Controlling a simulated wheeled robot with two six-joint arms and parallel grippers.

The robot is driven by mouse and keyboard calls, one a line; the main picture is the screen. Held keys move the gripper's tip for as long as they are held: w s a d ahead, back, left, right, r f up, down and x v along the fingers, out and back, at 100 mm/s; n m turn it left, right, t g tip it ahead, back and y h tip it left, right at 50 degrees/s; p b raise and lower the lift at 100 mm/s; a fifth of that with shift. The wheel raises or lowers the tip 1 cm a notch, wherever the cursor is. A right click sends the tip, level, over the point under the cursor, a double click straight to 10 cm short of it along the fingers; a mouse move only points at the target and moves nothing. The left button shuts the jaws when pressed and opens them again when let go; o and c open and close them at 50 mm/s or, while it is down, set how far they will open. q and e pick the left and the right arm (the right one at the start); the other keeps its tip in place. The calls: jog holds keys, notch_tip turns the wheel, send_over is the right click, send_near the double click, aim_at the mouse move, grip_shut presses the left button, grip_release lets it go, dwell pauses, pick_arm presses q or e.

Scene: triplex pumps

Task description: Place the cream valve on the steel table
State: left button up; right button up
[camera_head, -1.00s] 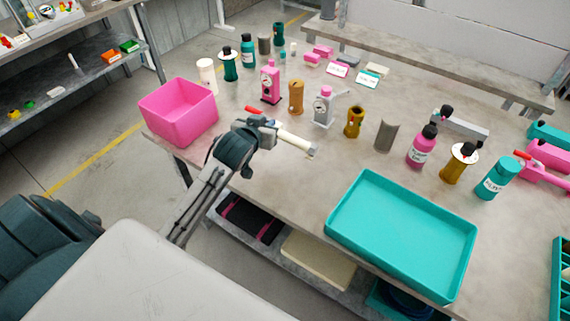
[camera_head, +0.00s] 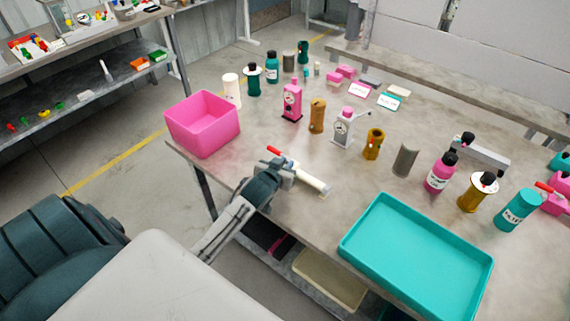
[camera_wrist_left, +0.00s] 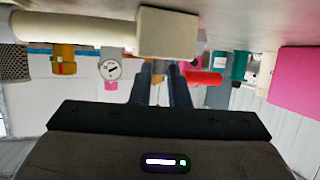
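The cream valve (camera_head: 312,183) has a long pale body and a red handle (camera_head: 274,150). It is low over the near left part of the steel table (camera_head: 300,222), lying about level; I cannot tell whether it touches the top. My left gripper (camera_head: 285,168) is around the valve's block end and appears shut on it. In the left wrist view the valve's cream block (camera_wrist_left: 168,33) sits at the tips of my left fingers (camera_wrist_left: 163,75), with the red handle beside them. The grip itself is partly hidden. My right gripper is not in view.
A pink bin (camera_head: 203,125) stands at the table's left corner. A teal tray (camera_head: 415,250) lies at the front right. Several bottles, pumps and cylinders, including a grey gauge pump (camera_head: 344,128), stand behind the valve. Bare tabletop lies between valve and tray.

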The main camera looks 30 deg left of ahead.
pick_arm(q)
jog(key=o, duration=0.4)
jog(key=shift+s, duration=0.1)
jog(key=shift+b+v, duration=0.95)
jog(key=shift+v, duration=5)
